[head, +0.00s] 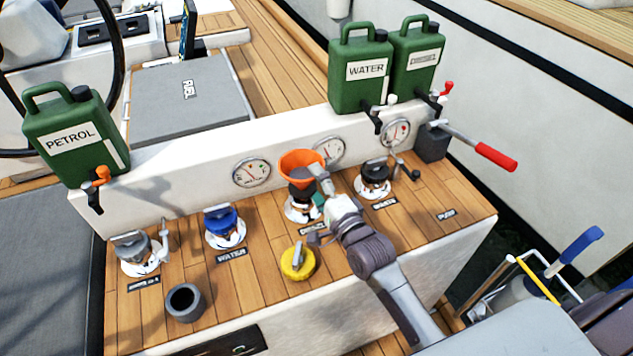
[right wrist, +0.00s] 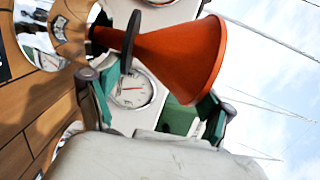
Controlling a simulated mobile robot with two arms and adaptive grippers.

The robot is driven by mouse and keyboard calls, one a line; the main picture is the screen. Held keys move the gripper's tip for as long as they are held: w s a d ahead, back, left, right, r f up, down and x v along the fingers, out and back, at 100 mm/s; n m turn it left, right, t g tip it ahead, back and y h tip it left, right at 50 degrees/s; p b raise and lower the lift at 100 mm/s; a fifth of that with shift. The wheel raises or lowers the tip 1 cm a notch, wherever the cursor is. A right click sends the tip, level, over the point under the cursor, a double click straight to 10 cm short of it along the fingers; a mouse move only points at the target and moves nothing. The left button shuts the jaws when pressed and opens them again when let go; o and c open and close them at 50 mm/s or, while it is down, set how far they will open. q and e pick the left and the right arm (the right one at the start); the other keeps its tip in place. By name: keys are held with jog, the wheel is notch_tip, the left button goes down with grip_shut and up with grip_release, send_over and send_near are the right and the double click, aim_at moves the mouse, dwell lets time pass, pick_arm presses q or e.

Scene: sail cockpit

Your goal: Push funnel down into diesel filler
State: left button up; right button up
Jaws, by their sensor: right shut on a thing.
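The orange funnel (head: 302,158) stands mouth up over the diesel filler (head: 303,210), a chrome deck fitting whose label is partly hidden by my arm. My right gripper (head: 320,184) is shut on the funnel from the front right. In the right wrist view the funnel (right wrist: 185,55) lies across the picture, with a dark ring around its narrow part, and my right gripper (right wrist: 155,102) has its green-padded fingers on either side. The dark spout points at the fitting; how deep it sits cannot be told. My left gripper is not in view.
A yellow cap (head: 298,262) lies on the teak in front of the filler. The blue water filler (head: 224,226) is to its left, a black-capped fitting (head: 373,180) to its right. A grey cup (head: 185,301) stands front left. Green cans (head: 75,140) stand along the ledge behind.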

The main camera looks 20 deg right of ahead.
jog(key=shift+f, duration=0.2)
dwell(0.3)
jog(key=shift+f+b, duration=0.45)
jog(key=shift+f, duration=0.15)
jog(key=shift+f, duration=0.1)
jog(key=shift+f, duration=0.15)
